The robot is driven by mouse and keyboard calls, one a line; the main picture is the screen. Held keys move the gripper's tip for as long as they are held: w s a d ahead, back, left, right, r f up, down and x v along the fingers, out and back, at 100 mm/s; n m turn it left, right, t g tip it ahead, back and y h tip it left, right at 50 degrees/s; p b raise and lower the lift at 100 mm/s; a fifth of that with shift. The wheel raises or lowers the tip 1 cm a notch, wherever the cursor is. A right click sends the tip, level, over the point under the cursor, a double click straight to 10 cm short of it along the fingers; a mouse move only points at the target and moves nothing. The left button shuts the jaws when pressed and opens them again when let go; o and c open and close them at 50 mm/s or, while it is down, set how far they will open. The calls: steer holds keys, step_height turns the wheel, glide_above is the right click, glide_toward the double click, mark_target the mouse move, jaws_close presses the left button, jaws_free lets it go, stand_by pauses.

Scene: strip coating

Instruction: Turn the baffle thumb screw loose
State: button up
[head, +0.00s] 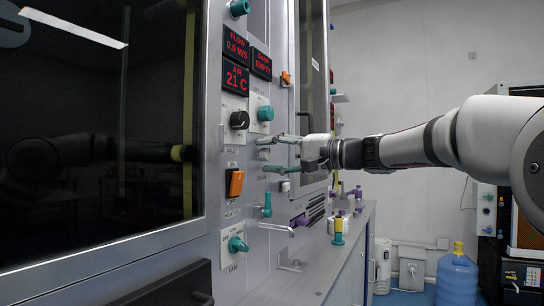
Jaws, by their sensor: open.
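My gripper (270,154) reaches in from the right, level, with its two fingers spread apart and pointing at the grey control panel (255,225) of the coating machine. Its fingertips are close to the panel, below a teal knob (265,113) and right of a black heat knob (240,120). Nothing is clearly held between the fingers. I cannot tell for sure which fitting is the baffle thumb screw; the fingers partly cover the panel area in front of them. I cannot tell whether the fingertips touch anything.
An orange rocker switch (236,183), a teal handle (266,205) and a teal fan knob (237,245) stick out below and left. A grey lever (276,228) juts out under the gripper. A dark glass door (95,60) fills the left. A blue water bottle (457,280) stands at lower right.

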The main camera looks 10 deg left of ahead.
steer(key=v, duration=1.2)
stand_by(0.3)
steer(key=s+f+g+h, duration=0.2)
steer(key=s+f+h, duration=0.2)
steer(key=s+f, duration=0.55)
steer(key=s+f+g+h, duration=0.2)
steer(key=s+f+h, duration=0.3)
steer(key=s, duration=0.7)
steer(key=s+d+f+g+h, duration=0.1)
steer(key=s+d+f+h, duration=0.3)
steer(key=s+d+f, duration=0.65)
steer(key=s+d+f+g+h, duration=0.1)
steer(key=s+d+f+h, duration=0.45)
steer(key=s, duration=0.85)
step_height(320, 180, up, 34)
steer(key=d+t+y+p, duration=0.1)
steer(key=t+p, duration=0.3)
steer(key=p, duration=3)
steer(key=shift+w+n+p, duration=0.3)
steer(key=shift+n+p, duration=0.1)
